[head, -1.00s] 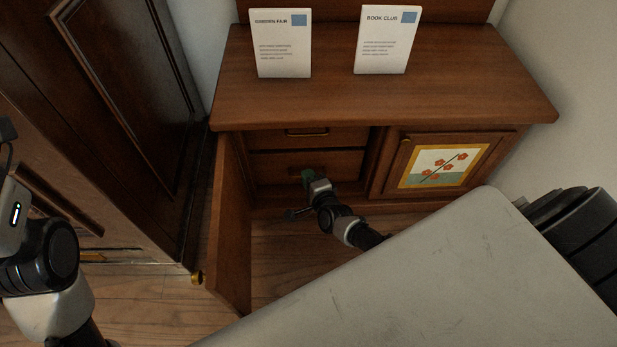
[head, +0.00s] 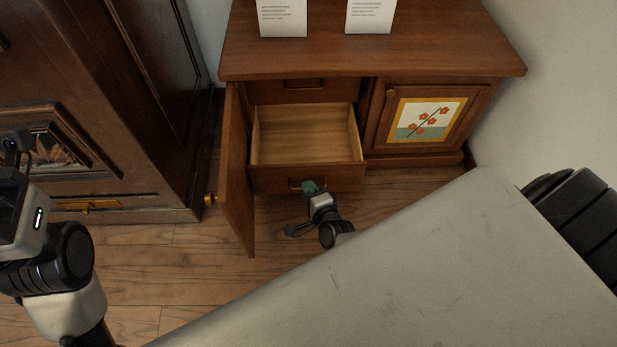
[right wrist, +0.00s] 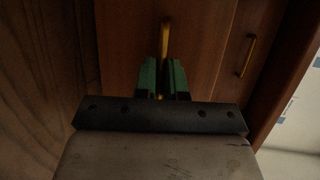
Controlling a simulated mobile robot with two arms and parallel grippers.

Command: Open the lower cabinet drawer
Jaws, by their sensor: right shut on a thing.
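The lower cabinet drawer (head: 270,180) is pulled well out of the wooden cabinet, and its pale inside (head: 300,135) shows empty. My right gripper (head: 308,186) is at the drawer's front. Its green fingers are shut on the brass handle (right wrist: 166,38), which shows between and above them in the right wrist view. The upper drawer (head: 306,90) above it is closed. The cabinet's left door (head: 237,175) stands open to the left of the drawer. My left arm is at the left edge of the head view, and its gripper fingers cannot be made out.
The right cabinet door (head: 430,118) with a flower panel is closed. Two white cards, one on the left (head: 282,18) and one on the right (head: 370,15), stand on the cabinet top. A dark armoire (head: 110,120) stands left. Bare wooden floor lies in front.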

